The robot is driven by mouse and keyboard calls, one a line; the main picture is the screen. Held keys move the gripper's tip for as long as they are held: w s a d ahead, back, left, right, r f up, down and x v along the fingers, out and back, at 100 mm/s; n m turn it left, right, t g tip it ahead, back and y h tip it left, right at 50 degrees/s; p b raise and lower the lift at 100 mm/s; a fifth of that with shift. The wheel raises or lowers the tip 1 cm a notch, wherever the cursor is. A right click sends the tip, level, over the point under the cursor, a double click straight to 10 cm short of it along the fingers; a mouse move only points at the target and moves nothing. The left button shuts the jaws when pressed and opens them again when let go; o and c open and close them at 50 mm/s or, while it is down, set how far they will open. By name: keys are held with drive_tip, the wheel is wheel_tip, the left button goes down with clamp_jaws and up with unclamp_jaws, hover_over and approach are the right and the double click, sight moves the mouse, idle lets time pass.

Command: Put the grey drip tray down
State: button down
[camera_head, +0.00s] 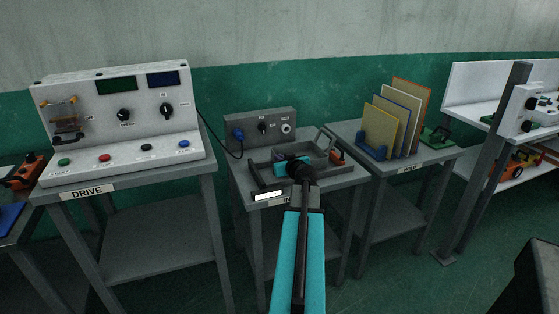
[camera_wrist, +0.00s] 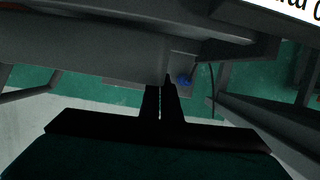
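The grey drip tray (camera_head: 318,155) is at the middle table, dark grey with raised handles at its ends. My gripper (camera_head: 300,168) reaches over the tray's front side; my arm hides part of it. In the wrist view the tray's grey underside or wall (camera_wrist: 90,42) fills the upper part, close to the camera. My fingers (camera_wrist: 162,92) are close together with a thin grey part of the tray between them. I cannot tell whether the tray touches the tabletop.
The middle table (camera_head: 344,178) carries a grey control box (camera_head: 262,128) with a blue plug behind the tray. A DRIVE console (camera_head: 120,115) stands left. A rack of upright boards (camera_head: 395,125) stands on the right table. A grey post (camera_head: 487,160) rises farther right.

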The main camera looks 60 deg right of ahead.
drive_tip(key=shift+f, duration=0.25)
drive_tip(key=c, duration=2)
unclamp_jaws()
drive_tip(key=shift+r, duration=0.15)
drive_tip(key=b+v, duration=0.3)
drive_tip(key=v, duration=0.6)
drive_tip(key=shift+s+b, duration=0.15)
drive_tip(key=shift+b, duration=0.3)
drive_tip(key=b, duration=0.6)
drive_tip(key=shift+s+a+r, duration=0.1)
drive_tip(key=shift+s+a, duration=0.1)
drive_tip(key=shift+s, duration=0.1)
drive_tip(key=b+v, duration=0.1)
drive_tip(key=b, duration=0.6)
drive_tip(key=shift+s+a, duration=0.2)
drive_tip(key=shift+s, duration=0.1)
